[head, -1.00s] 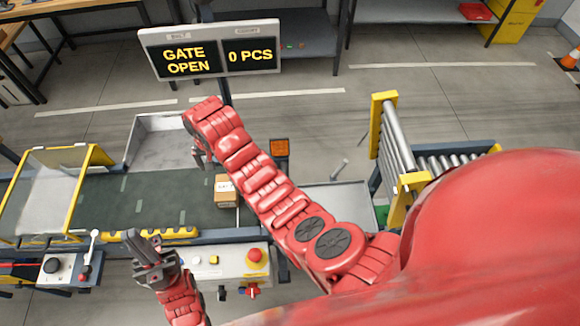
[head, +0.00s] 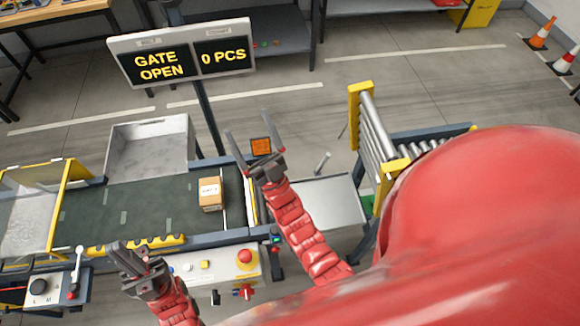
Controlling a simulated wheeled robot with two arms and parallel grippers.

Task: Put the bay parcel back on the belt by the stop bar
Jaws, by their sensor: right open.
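A small brown cardboard parcel (head: 210,194) with a white label sits upright on the dark green belt (head: 150,206), near its right end. A thin pale bar (head: 224,192) crosses the belt just right of the parcel, with little or no gap. My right gripper (head: 255,138) is open and empty, with its fingers spread and pointing up the picture, above and to the right of the parcel and apart from it. My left gripper (head: 117,250) is at the belt's front edge, left of the parcel; its fingers lie close together with nothing seen between them.
A grey metal bin (head: 150,148) adjoins the belt's far side. A control box with a red button (head: 245,256) is in front. A sign (head: 184,55) reads GATE OPEN, 0 PCS. A flat metal tray (head: 330,202) and a roller rack (head: 380,132) stand to the right.

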